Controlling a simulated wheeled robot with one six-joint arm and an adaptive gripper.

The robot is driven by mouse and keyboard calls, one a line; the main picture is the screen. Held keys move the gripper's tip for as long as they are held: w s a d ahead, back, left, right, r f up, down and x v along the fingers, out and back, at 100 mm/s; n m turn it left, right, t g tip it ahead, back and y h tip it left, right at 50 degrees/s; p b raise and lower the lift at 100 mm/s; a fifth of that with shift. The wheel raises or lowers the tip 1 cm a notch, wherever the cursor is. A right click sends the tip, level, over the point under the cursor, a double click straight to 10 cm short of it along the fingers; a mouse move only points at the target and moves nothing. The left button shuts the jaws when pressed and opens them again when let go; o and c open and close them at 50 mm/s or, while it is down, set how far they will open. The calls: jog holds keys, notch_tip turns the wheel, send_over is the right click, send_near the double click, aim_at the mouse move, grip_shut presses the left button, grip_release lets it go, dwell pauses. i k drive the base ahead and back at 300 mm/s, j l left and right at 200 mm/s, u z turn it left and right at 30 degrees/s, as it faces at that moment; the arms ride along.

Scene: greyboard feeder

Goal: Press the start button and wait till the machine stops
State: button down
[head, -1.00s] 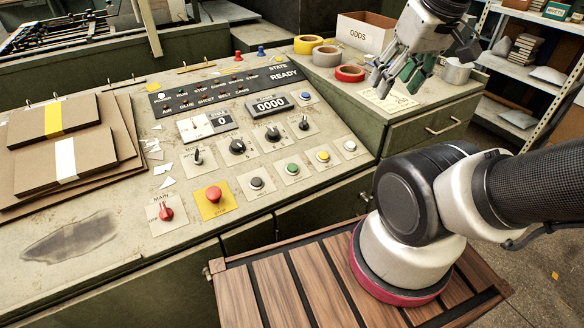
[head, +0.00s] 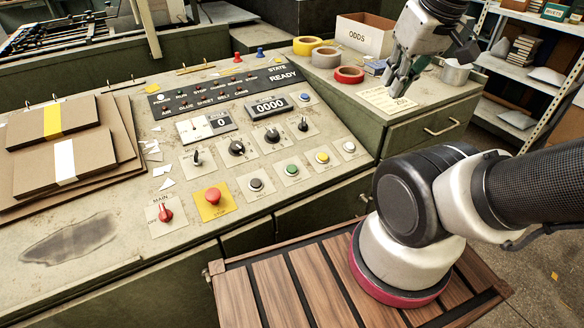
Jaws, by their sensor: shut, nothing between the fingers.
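The control panel (head: 112,232) fills the middle of the head view. A green button (head: 291,169) sits in its lower row, between a dark button (head: 256,184) and a yellow button (head: 322,157). A red mushroom button (head: 213,195) on a yellow plate marked STOP is to the left. The state display (head: 284,75) reads READY, and the counter (head: 269,106) reads 0000. My gripper (head: 396,95) is shut and empty, pointing down over the right-hand cabinet top. It is up and to the right of the green button, clear of the panel.
Tape rolls, including a red one (head: 349,75), and the ODDS box (head: 364,34) stand near my gripper. A metal cup (head: 456,71) is to its right. Greyboard stacks (head: 60,150) lie on the left. A red MAIN knob (head: 166,214) is at front left.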

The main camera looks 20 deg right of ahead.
aim_at(291, 169)
jog(key=z, duration=1.9)
jog(key=k+j, duration=0.3)
jog(key=k, duration=0.2)
jog(key=k+j, duration=0.3)
jog(key=k, duration=0.15)
